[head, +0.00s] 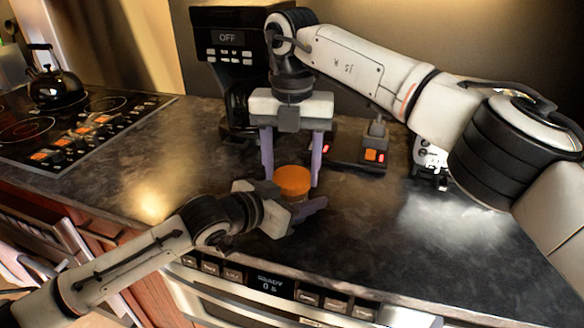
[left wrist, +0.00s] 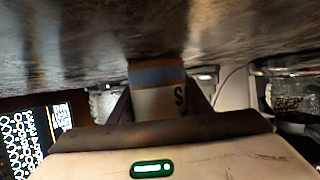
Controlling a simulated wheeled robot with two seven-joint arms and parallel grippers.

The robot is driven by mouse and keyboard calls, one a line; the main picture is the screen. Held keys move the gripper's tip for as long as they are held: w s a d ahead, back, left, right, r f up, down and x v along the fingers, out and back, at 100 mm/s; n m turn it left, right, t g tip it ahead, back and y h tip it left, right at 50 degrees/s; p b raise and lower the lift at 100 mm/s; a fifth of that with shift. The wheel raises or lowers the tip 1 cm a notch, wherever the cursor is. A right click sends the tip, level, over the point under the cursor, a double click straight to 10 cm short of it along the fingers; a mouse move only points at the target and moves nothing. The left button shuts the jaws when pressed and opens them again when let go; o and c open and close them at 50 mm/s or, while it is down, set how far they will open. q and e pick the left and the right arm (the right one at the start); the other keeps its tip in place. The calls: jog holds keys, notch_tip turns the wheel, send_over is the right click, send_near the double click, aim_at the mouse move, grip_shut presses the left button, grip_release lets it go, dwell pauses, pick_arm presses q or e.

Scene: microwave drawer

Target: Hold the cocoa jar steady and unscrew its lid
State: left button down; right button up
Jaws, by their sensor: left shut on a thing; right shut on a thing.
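The cocoa jar stands upright on the dark counter near its front edge. Its orange lid (head: 292,181) shows in the head view; the body is mostly hidden behind my left gripper. In the left wrist view the jar body (left wrist: 157,102) shows upside down, pale with a blue band and a dark letter, between the fingers. My left gripper (head: 290,203) comes in low from the left and is shut on the jar body. My right gripper (head: 292,177) points straight down from above, its two purple fingers on either side of the lid, shut on it.
A black coffee maker (head: 228,40) reading OFF stands behind. A device with lit orange buttons (head: 356,152) is right of my right gripper, and a white item (head: 430,157) farther right. The microwave drawer panel (head: 268,284) is below the counter edge. A kettle (head: 53,84) sits on the stove (head: 75,125).

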jog(key=shift+d, duration=0.1)
jog(key=o, duration=1.2)
jog(key=shift+c, duration=0.2)
jog(key=shift+r, duration=2.25)
jog(key=shift+c, duration=0.4)
jog(key=r+m, duration=0.1)
jog(key=r, duration=0.2)
jog(key=shift+a+r+m, duration=0.1)
jog(key=shift+a+m, duration=0.1)
jog(key=shift+m, duration=0.2)
jog(key=shift+f, duration=3.9)
